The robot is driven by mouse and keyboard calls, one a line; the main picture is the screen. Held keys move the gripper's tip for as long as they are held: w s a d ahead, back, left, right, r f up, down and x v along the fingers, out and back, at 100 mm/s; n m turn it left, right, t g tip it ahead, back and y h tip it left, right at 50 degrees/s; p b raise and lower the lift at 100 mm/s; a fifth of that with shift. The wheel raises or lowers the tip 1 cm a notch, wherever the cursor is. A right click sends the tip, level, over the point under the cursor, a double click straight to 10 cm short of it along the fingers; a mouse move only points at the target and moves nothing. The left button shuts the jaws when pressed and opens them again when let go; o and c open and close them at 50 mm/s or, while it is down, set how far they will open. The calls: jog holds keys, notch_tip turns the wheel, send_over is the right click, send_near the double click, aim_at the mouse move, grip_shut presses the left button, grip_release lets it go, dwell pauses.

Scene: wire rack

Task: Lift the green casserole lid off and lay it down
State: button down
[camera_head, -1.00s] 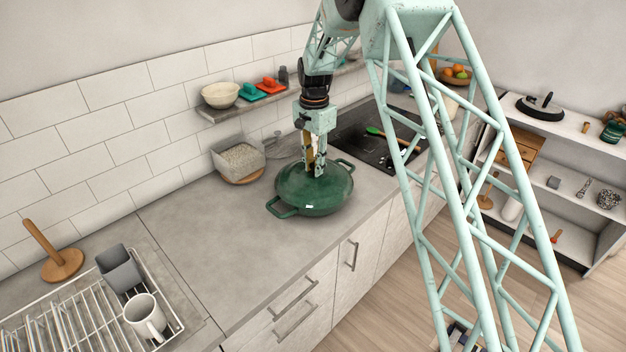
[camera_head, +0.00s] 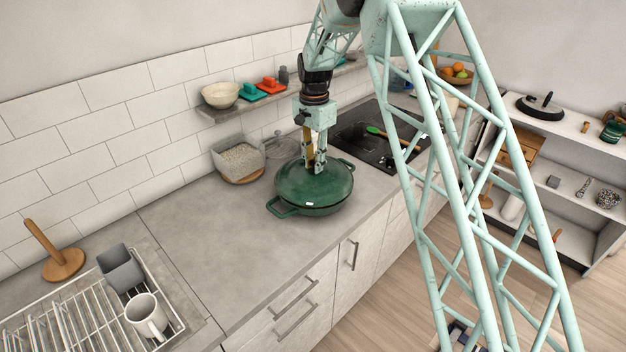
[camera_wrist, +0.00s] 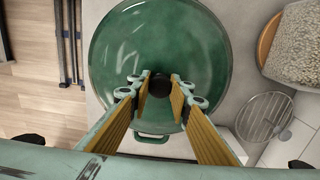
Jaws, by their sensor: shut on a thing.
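The green casserole (camera_head: 285,210) stands on the grey worktop, with side handles near and far. Its round green lid (camera_head: 325,190) covers the top; I cannot tell whether there is a gap under the rim. My gripper (camera_head: 314,166) points down over the lid's middle. In the wrist view the two fingers (camera_wrist: 160,88) are close around the dark knob (camera_wrist: 160,84) at the lid's centre. The fingers partly hide the knob. The lid (camera_wrist: 120,50) fills the middle of the wrist view, with a casserole handle (camera_wrist: 151,138) showing below it.
A container of pale grains (camera_head: 238,158) on a wooden board and a round wire rack (camera_head: 281,147) stand behind the casserole. A black hob (camera_head: 365,135) lies to the right. The worktop (camera_head: 200,235) left of the casserole is clear, up to the dish rack (camera_head: 100,315).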

jog(key=shift+r, duration=0.3)
jog(key=shift+r+p, duration=1.05)
jog(key=shift+r, duration=1.25)
jog(key=shift+a, duration=0.1)
